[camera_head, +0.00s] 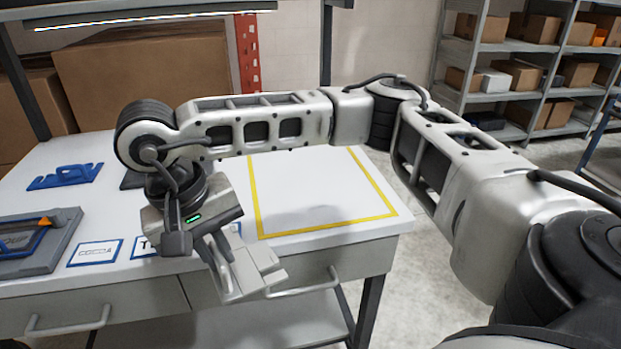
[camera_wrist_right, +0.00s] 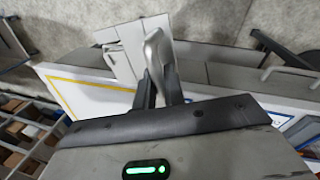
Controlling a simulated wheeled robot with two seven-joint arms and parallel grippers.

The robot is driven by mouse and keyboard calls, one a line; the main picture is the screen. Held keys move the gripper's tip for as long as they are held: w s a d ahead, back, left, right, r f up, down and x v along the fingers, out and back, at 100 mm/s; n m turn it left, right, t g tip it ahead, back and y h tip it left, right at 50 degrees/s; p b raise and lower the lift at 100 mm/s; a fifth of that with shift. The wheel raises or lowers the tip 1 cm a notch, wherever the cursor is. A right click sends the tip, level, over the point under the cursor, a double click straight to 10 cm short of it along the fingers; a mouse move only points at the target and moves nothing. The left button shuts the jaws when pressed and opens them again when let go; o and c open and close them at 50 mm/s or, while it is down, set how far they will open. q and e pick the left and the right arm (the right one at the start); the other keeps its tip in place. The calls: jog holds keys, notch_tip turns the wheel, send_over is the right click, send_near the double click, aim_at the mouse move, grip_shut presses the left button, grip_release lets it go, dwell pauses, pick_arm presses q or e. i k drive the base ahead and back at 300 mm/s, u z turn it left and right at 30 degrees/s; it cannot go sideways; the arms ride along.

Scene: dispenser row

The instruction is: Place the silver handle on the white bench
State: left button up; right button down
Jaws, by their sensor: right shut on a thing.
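My right gripper (camera_head: 226,258) hangs in front of the white bench's (camera_head: 330,170) near edge, pointing down. It is shut on a pale silver-grey piece, the silver handle (camera_head: 250,272). In the right wrist view the curved silver handle (camera_wrist_right: 156,48) stands between the two dark fingers (camera_wrist_right: 160,88), with flat light-grey parts beside it. In the head view it overlaps the drawer front; whether it touches the bench cannot be told. My left gripper is not in view.
A yellow-outlined rectangle (camera_head: 262,205) on the benchtop is empty. Left of it are framed label cards (camera_head: 95,253), a grey tray (camera_head: 62,262) and a blue bracket (camera_head: 65,177). Drawers with bar handles (camera_head: 305,286) face me. Shelves of boxes (camera_head: 535,27) stand behind at right.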

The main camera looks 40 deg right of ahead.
aim_at(310, 177)
jog(key=k, duration=1.3)
jog(key=z, duration=0.65)
jog(key=i, duration=0.7)
jog(key=z, duration=0.35)
jog(key=i, duration=1.1)
jog(key=u, duration=0.5)
